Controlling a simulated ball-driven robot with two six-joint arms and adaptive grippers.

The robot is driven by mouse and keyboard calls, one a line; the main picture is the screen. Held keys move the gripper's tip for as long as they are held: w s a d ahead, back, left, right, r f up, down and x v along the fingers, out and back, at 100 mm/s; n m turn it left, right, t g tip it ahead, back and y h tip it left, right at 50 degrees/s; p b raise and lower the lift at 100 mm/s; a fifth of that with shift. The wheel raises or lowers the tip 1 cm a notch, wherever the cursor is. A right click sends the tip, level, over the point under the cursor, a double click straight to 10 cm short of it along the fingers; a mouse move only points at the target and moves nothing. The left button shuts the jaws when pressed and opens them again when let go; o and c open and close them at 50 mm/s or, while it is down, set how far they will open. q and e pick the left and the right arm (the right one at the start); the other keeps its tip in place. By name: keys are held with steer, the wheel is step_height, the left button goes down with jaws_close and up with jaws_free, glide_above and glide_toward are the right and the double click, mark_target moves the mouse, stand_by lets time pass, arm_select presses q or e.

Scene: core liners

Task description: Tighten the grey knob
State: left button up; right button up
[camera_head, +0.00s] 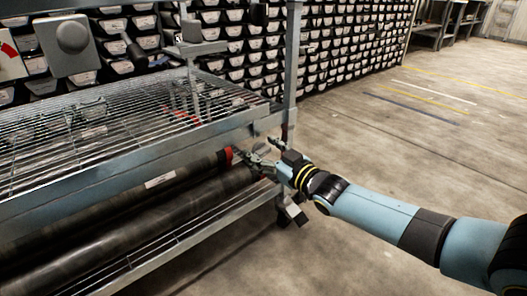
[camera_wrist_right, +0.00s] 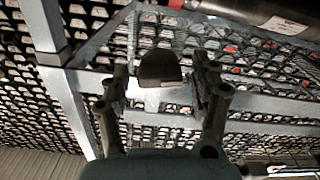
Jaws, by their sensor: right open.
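A grey rounded knob (camera_head: 72,35) shows on a grey box at the upper left in the head view, above the wire rack shelf. My right gripper (camera_head: 260,149) is at the right end of the rack, below the shelf's edge, far from that knob. Its fingers are apart. In the right wrist view the open fingers (camera_wrist_right: 160,92) stand on either side of a dark grey rounded block (camera_wrist_right: 158,68). I cannot tell whether that block is a knob, or whether the fingers touch it. My left gripper is not in view.
The metal rack (camera_head: 230,125) has a wire shelf and an upright post (camera_head: 291,60) close to my right gripper. Dark tubes (camera_head: 140,190) lie below the shelf, one with a red end (camera_head: 226,155). Stacked liners (camera_head: 340,40) line the back. The floor at right is clear.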

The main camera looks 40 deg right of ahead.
steer(key=shift+c, duration=0.3)
steer(key=c, duration=1.1)
